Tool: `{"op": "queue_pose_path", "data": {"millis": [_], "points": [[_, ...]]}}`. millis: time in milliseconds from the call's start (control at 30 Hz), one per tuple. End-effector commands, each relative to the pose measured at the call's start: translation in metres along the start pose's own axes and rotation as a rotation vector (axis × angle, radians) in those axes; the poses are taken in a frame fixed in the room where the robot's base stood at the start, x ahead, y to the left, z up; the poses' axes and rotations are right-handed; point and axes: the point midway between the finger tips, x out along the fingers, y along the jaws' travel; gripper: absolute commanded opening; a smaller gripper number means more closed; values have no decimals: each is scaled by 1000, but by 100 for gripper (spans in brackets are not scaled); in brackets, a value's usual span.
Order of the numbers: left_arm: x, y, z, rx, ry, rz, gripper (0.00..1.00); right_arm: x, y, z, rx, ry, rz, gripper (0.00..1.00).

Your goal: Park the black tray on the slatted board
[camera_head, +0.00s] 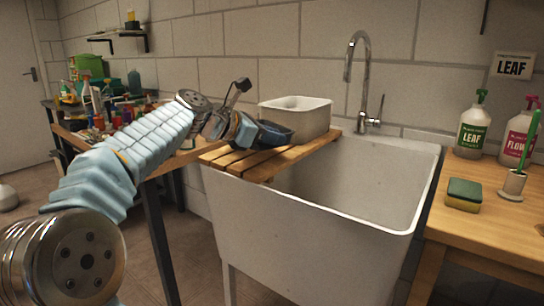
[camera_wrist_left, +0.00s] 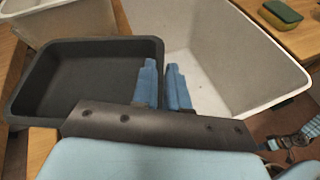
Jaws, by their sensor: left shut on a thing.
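My left gripper (camera_head: 246,133) is shut on the tray's near side. In the left wrist view the tray (camera_wrist_left: 85,80) looks empty and roughly level, and the blue fingers (camera_wrist_left: 164,85) of my left gripper close on its rim at the right.
The white basin (camera_head: 305,119) stands on the board behind the tray. The board lies across the left part of a deep sink (camera_head: 400,185) with a tall faucet (camera_head: 361,80). A sponge (camera_head: 463,195) and spray bottles (camera_head: 474,130) stand on the right-hand counter.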

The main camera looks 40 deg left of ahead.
Motion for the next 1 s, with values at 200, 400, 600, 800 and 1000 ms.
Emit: {"op": "queue_pose_path", "data": {"millis": [200,400,600,800,1000], "points": [[11,7,-13,0,1,-1,0,2,2,-1,1,2,1,43],[24,3,-42,-1,1,0,0,13,10,-2,6,7,6,43],[25,2,-42,1,-1,0,0,11,9,-3,7,8,7,43],[26,2,-44,1,0,0,18,12,10,-3,7,8,7,43],[25,2,-44,1,0,0,39,12,10,-3,7,8,7,43]]}}
